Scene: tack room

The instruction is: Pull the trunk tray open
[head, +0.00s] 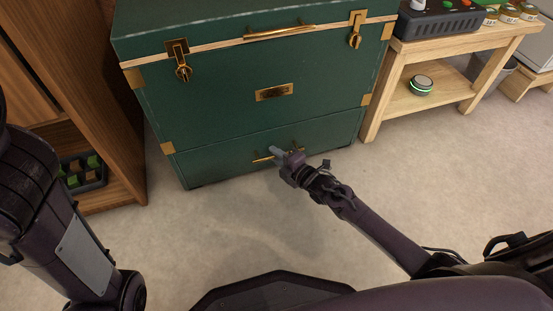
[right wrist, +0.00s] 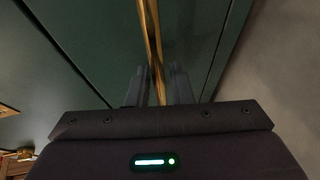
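The green trunk (head: 220,110) stands against the back, with brass corners and latches. Its lower front panel is the tray (head: 225,158), which looks flush with the body above. A brass bar handle (head: 262,159) crosses the tray front. My right gripper (head: 277,153) is at this handle and hides part of it.
A wooden cabinet (head: 120,130) stands left of the trunk. A light wooden bench (head: 395,75) stands right of it, with a round green-lit device (head: 421,84) on its lower shelf. The floor (head: 240,220) before the trunk is clear.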

